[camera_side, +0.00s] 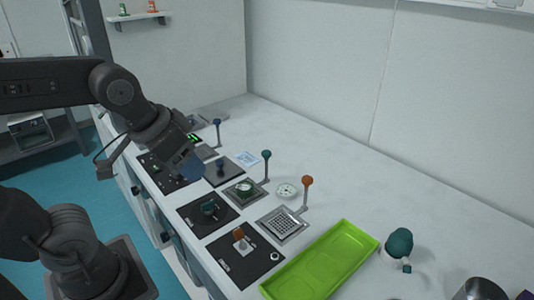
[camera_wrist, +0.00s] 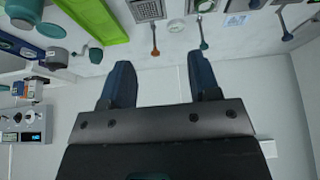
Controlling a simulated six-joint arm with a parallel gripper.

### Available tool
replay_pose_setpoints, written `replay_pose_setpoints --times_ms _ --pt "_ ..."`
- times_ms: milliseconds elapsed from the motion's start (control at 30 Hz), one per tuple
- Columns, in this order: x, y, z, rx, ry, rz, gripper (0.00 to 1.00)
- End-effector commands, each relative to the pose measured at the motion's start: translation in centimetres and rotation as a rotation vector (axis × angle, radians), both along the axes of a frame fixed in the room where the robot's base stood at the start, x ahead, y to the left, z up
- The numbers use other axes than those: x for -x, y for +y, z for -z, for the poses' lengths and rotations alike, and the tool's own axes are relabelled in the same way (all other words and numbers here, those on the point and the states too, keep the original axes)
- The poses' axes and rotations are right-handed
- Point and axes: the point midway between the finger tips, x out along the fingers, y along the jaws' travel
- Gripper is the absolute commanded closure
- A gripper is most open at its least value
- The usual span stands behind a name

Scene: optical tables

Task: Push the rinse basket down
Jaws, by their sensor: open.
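A square metal plate with a perforated grid (camera_side: 281,224) is set in the table, and an orange-knobbed lever (camera_side: 306,190) stands beside it; I cannot tell for sure which part is the rinse basket. In the wrist view the grid (camera_wrist: 147,10) is at the top edge, with its lever (camera_wrist: 155,42) nearby. A teal-knobbed lever (camera_side: 266,164) and a blue-knobbed lever (camera_side: 217,131) stand farther back. My gripper (camera_side: 188,168) is above the panels at the left, apart from the grid and levers. In the wrist view my gripper (camera_wrist: 160,80) is open, with nothing between its blue fingers.
A green tray (camera_side: 322,262) lies at the front. A teal-topped white vessel (camera_side: 398,246) stands right of it. Black control panels (camera_side: 245,258) line the table's left edge. A small round dial (camera_side: 286,190) lies between two levers. The table toward the back wall is clear.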

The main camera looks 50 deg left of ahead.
Motion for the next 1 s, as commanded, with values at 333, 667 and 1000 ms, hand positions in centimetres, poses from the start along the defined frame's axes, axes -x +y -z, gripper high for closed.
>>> replay_pose_setpoints --times_ms 333,667,1000 --pt "-8.9 2.0 -3.0 0.023 0.157 -0.097 0.77" --pt "-18.1 5.2 -2.1 0.052 0.308 -0.193 1.0" --pt "-26.3 9.3 2.8 0.085 0.46 -0.288 1.0"
